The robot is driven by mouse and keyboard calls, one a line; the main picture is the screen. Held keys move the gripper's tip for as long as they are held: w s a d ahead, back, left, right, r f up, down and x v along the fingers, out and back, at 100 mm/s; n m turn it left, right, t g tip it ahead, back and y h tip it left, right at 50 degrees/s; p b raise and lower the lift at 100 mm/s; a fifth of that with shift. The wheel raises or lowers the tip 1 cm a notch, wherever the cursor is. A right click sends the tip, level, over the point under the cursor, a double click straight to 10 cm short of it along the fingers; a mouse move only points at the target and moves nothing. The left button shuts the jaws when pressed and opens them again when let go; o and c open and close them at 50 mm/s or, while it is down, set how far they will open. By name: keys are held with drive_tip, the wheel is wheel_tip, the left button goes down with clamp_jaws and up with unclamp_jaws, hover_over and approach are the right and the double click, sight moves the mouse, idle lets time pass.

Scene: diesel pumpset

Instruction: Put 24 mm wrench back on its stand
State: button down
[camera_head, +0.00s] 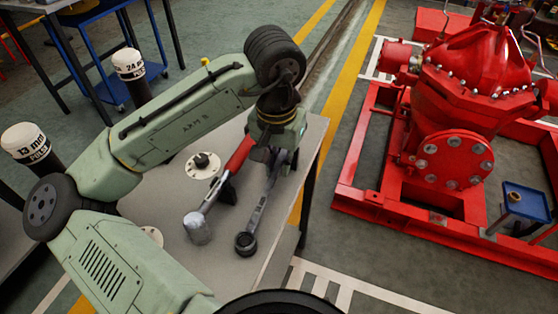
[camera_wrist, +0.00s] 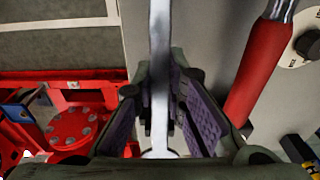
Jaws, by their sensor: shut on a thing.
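My gripper (camera_head: 273,152) is shut on a grey metal wrench (camera_head: 257,212) above the grey table. The wrench's ring end points toward the camera and down in the head view. In the wrist view, its silver shank (camera_wrist: 160,50) runs between my gripper's purple-padded fingers (camera_wrist: 162,100). The wrench's size mark cannot be read. A black post with a white cap (camera_head: 129,65), seemingly marked "24 m", stands behind my arm. Which thing is the wrench's stand is not clear.
A red-handled tool with a silver head (camera_head: 198,230) lies beside the wrench, near a black block. A white disc with a black knob (camera_head: 203,165) is on the table (camera_head: 285,240). The red pumpset (camera_head: 450,120) stands on the floor to the right.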

drive_tip(key=shift+f+b, duration=0.35)
drive_tip(key=shift+f, duration=0.3)
drive_tip(key=c, duration=1.6)
unclamp_jaws()
drive_tip(key=shift+o, duration=0.2)
wheel_tip(320, 180, up, 12)
drive_tip(key=s, duration=0.1)
drive_tip(key=shift+a, duration=0.15)
